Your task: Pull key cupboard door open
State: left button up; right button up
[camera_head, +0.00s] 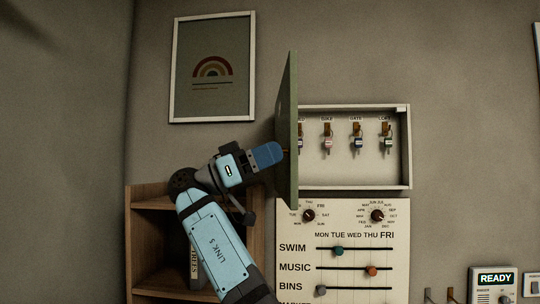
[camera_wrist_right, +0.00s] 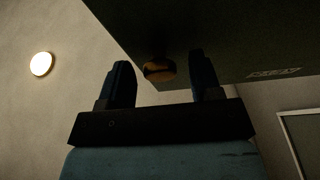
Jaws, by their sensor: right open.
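The key cupboard (camera_head: 406,148) is a white box on the wall in the head view. Its green door (camera_head: 289,120) stands swung out, seen nearly edge-on at the box's left side. Several tagged keys hang on hooks inside the box. My right gripper (camera_head: 276,154) is at the left of the door, at its outer face. In the right wrist view the brassy round knob (camera_wrist_right: 159,69) sits between the two fingers (camera_wrist_right: 158,66) of my open gripper, with gaps at both sides. The dark face of the door (camera_wrist_right: 225,35) is beyond. My left gripper is not in view.
A white planner board (camera_head: 345,265) with dials and sliders hangs below the cupboard. A wooden shelf (camera_head: 150,195) stands at the lower left, partly behind my right arm. A framed rainbow picture (camera_head: 212,95) hangs above. A READY device (camera_head: 494,280) is at lower right.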

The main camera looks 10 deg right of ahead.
jog(key=b+v, duration=0.1)
jog(key=v, duration=0.6)
jog(key=shift+a, duration=0.15)
